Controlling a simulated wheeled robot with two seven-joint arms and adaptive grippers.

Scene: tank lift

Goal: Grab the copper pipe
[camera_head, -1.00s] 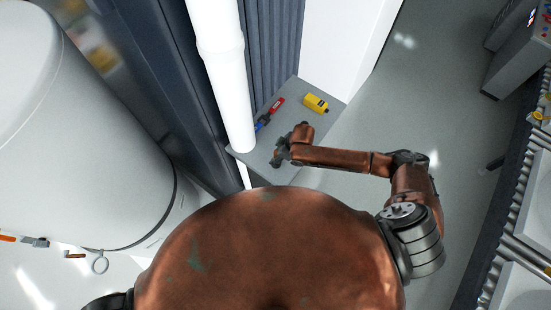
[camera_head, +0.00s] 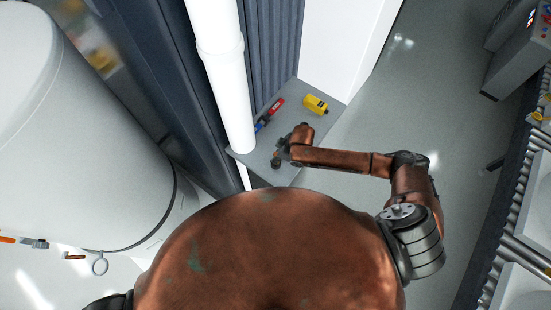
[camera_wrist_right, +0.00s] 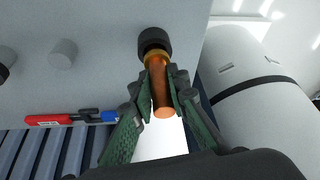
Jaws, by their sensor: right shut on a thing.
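The copper pipe (camera_wrist_right: 162,92) shows in the right wrist view as a short orange-copper tube with a gold collar and a dark round piece (camera_wrist_right: 154,41) at its far end. My right gripper (camera_wrist_right: 161,84) has its green-padded fingers on either side of the pipe and is shut on it. In the head view my right gripper (camera_head: 281,154) is over the small grey table, and the pipe is too small and covered to make out clearly. I cannot tell whether the pipe is clear of the grey surface. My left gripper is not in view.
A thick white vertical pipe (camera_head: 222,75) stands beside the table, with a large white tank (camera_head: 70,130) further left. Open floor (camera_head: 400,100) lies to the right.

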